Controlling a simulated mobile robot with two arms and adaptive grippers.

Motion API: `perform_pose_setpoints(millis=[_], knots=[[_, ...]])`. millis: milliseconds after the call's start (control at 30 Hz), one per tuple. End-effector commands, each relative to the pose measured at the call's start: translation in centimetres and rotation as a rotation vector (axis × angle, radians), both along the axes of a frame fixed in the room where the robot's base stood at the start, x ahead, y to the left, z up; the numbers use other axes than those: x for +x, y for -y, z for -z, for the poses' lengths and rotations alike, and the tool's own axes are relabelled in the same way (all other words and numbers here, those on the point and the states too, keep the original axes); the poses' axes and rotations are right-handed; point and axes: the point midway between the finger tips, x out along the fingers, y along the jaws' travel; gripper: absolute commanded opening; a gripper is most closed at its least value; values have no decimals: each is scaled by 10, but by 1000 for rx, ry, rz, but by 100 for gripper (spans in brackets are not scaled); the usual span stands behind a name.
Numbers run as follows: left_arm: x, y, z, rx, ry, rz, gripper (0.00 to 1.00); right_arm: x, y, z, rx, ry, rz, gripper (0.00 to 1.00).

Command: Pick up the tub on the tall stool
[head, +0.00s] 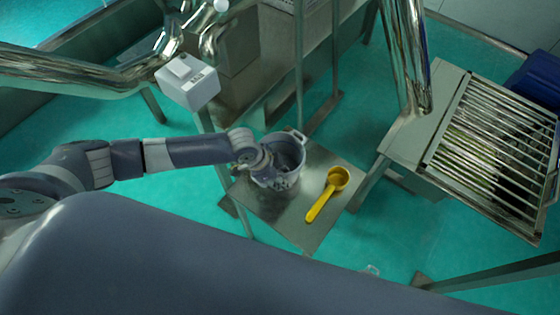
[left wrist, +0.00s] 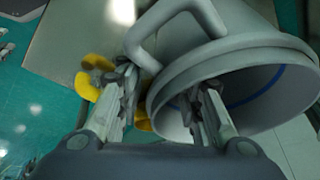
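The tub (head: 290,180) is a light grey bucket with side handles, standing on the square metal top of the stool (head: 305,225). My left gripper (head: 268,168) reaches it from the left at its rim. In the left wrist view, the tub (left wrist: 235,55) fills the right side, with its handle (left wrist: 165,30) at the top. My left gripper (left wrist: 165,95) is open there, with one finger outside the tub wall and the other inside its mouth. Whether either finger touches the wall is unclear. My right gripper is not in view.
A yellow scoop (head: 328,190) lies on the stool right of the tub, and shows partly behind a finger in the wrist view (left wrist: 90,78). A metal frame with posts (head: 299,60) stands behind the stool. A slatted metal unit (head: 490,140) is at right.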

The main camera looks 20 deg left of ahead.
Motion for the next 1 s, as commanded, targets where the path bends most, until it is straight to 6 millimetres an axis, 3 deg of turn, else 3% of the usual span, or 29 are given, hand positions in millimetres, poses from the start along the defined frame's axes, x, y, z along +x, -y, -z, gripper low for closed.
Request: perform_pose_setpoints(millis=[133, 367, 400, 533, 567, 1000], knots=[[3, 4, 12, 1, 1, 1, 34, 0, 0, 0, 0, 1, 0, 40], [4, 5, 13, 0, 2, 2, 34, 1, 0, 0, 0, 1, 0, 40], [4, 5, 13, 0, 2, 2, 32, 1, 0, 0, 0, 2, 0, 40], [4, 5, 13, 0, 2, 1, 2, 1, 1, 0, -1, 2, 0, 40], [4, 5, 13, 0, 2, 1, 0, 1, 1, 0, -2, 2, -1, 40], [4, 5, 11, -1, 3, 0, 0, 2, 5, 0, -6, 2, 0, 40]])
